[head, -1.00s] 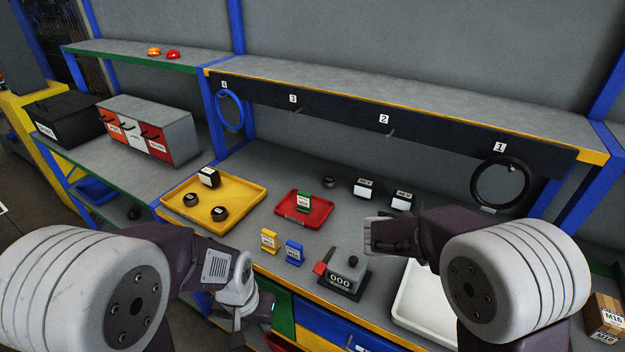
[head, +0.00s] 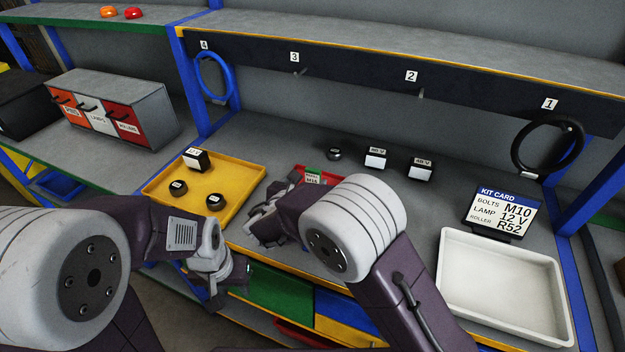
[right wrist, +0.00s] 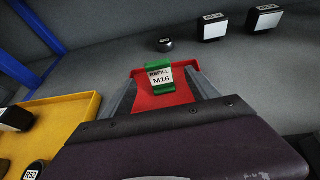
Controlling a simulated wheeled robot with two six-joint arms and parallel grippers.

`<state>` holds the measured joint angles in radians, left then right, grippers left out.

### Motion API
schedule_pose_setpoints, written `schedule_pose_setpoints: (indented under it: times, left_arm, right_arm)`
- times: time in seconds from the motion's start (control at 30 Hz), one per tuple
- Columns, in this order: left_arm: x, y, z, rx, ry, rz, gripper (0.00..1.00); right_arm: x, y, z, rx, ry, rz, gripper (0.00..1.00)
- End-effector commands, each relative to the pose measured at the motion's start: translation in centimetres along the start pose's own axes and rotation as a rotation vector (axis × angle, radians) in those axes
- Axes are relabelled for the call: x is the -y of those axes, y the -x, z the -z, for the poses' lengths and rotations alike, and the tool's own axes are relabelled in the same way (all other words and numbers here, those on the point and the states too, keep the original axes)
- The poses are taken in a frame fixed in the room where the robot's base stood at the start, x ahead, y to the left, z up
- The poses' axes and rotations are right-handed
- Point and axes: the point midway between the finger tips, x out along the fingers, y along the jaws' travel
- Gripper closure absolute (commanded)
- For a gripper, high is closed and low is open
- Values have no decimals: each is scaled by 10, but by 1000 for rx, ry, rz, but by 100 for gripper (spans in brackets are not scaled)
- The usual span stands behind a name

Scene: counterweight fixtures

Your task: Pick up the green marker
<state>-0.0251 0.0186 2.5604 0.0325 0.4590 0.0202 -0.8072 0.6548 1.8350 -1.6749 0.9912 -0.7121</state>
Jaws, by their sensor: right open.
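The green marker (head: 314,178), with a white label reading REFILL M16, stands in the red tray (head: 300,174) on the bench. In the right wrist view the marker (right wrist: 159,77) is upright in the red tray (right wrist: 175,98), between the two grey fingers. My right gripper (head: 262,222) is open and sits in front of the tray; whether its fingers touch the marker cannot be told. In the head view my right arm hides much of the tray. My left gripper (head: 236,274) hangs low at the bench's front edge, and its jaw opening is unclear.
The yellow tray (head: 246,172) with a box and round black rollers lies left of the red tray. Black-and-white boxes (head: 421,169) stand behind. A white tray (head: 500,236) and the kit card (head: 503,208) are at right. A shelf with numbered hooks (head: 420,94) overhangs the back.

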Motion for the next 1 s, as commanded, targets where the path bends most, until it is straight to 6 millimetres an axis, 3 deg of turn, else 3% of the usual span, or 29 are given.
schedule_pose_setpoints:
  times: [0.1, 0.27, 0.5, 0.77, 1.0]
  left_arm:
    - [0, 4, 1, 0, 0, 0, 64]
    - [0, 7, 1, 0, 0, 0, 64]
    - [0, 15, 2, 0, 0, 0, 64]
    - [0, 15, 2, 0, 0, 0, 64]
    - [0, 15, 2, 0, 0, 0, 64]
  right_arm:
    - [1, -19, -1, -1, 0, 3, 31]
    - [1, -29, 0, -1, 0, 4, 31]
    - [0, -69, 1, 0, -2, 3, 31]
    - [-1, -73, 2, -1, -1, 1, 31]
    - [-1, -73, 2, 0, -1, 2, 96]
